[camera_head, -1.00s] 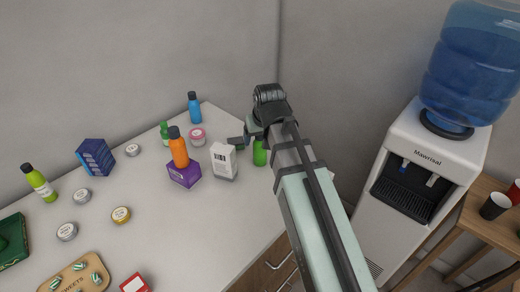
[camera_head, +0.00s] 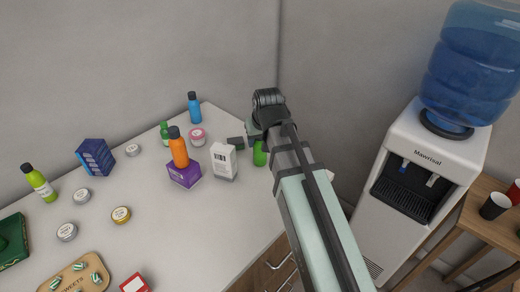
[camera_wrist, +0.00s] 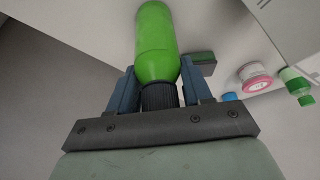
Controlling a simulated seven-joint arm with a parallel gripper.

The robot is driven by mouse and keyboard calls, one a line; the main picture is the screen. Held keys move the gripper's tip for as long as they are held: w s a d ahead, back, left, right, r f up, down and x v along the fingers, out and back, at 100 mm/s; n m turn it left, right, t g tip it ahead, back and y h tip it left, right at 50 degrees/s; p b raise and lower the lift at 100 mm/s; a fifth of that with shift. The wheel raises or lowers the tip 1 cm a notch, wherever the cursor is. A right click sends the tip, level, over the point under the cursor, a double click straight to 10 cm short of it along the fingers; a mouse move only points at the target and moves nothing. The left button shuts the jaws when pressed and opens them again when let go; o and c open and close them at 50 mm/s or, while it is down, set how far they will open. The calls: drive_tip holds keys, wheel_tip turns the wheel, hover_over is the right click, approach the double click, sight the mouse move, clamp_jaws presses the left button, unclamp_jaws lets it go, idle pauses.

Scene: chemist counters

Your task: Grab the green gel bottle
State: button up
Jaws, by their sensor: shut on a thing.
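The green gel bottle (camera_wrist: 157,42) with a black ribbed cap lies between the two fingers of my gripper (camera_wrist: 160,95) in the wrist view. The fingers are shut on it around the cap end. In the head view, only part of the green bottle (camera_head: 260,155) shows beside my arm, at the right end of the counter. My gripper (camera_head: 256,136) is at its top there, mostly hidden by my own arm. I cannot tell whether the bottle's base touches the counter.
A small dark green box (camera_head: 236,142) sits just left of the bottle. A water cooler (camera_head: 428,160) stands right of the counter.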

drive_tip(key=shift+c, duration=0.7)
drive_tip(key=shift+r, duration=0.1)
